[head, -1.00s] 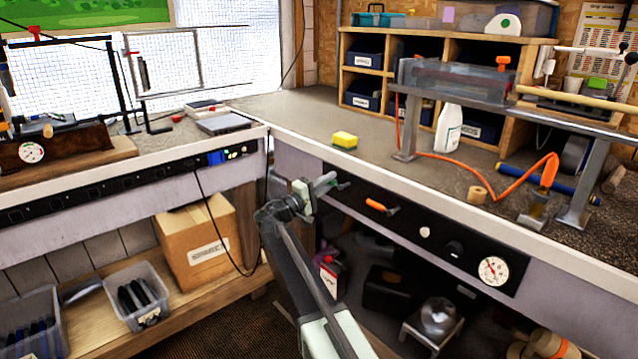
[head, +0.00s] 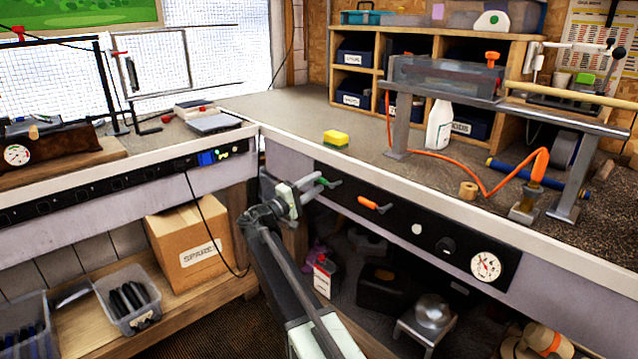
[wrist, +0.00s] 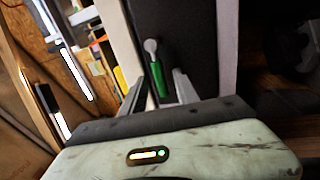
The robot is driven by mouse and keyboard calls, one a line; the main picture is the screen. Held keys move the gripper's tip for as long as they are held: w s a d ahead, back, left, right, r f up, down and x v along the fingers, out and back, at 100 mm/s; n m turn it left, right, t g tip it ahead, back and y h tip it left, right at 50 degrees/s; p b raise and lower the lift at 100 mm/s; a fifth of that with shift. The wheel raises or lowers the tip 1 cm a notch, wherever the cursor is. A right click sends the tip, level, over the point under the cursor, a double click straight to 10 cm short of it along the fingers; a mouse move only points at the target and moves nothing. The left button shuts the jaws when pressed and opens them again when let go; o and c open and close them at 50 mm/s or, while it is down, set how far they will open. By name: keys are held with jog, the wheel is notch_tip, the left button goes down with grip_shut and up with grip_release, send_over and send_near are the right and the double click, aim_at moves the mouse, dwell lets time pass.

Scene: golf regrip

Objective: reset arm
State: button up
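My gripper (head: 308,190) is in front of the black panel under the right bench, close to a lever with a green handle (head: 327,183). In the wrist view its two fingers (wrist: 160,88) stand apart, with the green handle (wrist: 157,78) showing between or just beyond them. The gripper is open and I see nothing held. I cannot tell whether a finger touches the lever. A lever with an orange handle (head: 374,205) is on the same panel to the right.
A dial gauge (head: 486,266) is at the panel's right. The bench edge (head: 400,192) runs above my gripper. A yellow sponge (head: 336,138) and white bottle (head: 440,125) stand on the bench. A cardboard box (head: 190,245) and a clear bin (head: 128,300) are on the lower left shelf.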

jog(key=v, duration=0.5)
jog(key=shift+b, duration=0.35)
jog(key=s+d+f+m+g+y, duration=0.25)
jog(key=s+d+f+g, duration=0.25)
jog(key=s+d+f, duration=0.4)
jog(key=s+d+f+m+g+y, duration=0.2)
jog(key=s+d+f+g+y, duration=0.3)
jog(key=d+f, duration=0.5)
jog(key=s+a+f+m+g+y, duration=0.1)
jog(key=s+a+f+y, duration=0.3)
jog(key=s, duration=0.4)
jog(key=s+a+f+m+g+y, duration=0.15)
jog(key=s+f+y, duration=0.3)
jog(key=s, duration=0.45)
notch_tip(320, 180, up, 31)
jog(key=p, duration=3.1)
jog(key=shift+w+a+p, duration=0.2)
jog(key=shift+a+p, duration=0.05)
jog(key=shift+p, duration=0.15)
